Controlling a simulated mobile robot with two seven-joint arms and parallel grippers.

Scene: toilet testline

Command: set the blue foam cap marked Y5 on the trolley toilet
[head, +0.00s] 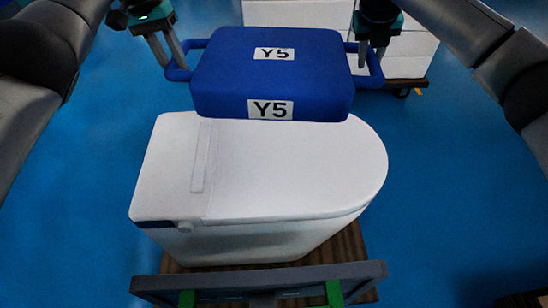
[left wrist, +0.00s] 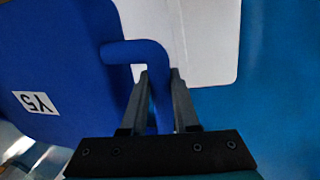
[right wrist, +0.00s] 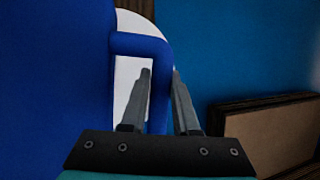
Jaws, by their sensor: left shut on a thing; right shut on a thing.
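The blue foam cap (head: 217,80) marked Y5 is held level by its two side handles at the far side of the white toilet (head: 290,165). Its near edge overlaps the toilet's far edge in the head view; the gap between them cannot be told. My left gripper (head: 175,63) is shut on the left handle, which also shows in the left wrist view (left wrist: 135,52). My right gripper (head: 371,62) is shut on the right handle, seen in the right wrist view (right wrist: 140,44).
The trolley's grey push bar (head: 230,281) with green parts stands at the near side. White boxes (head: 410,55) on a wheeled wooden base stand behind the cap.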

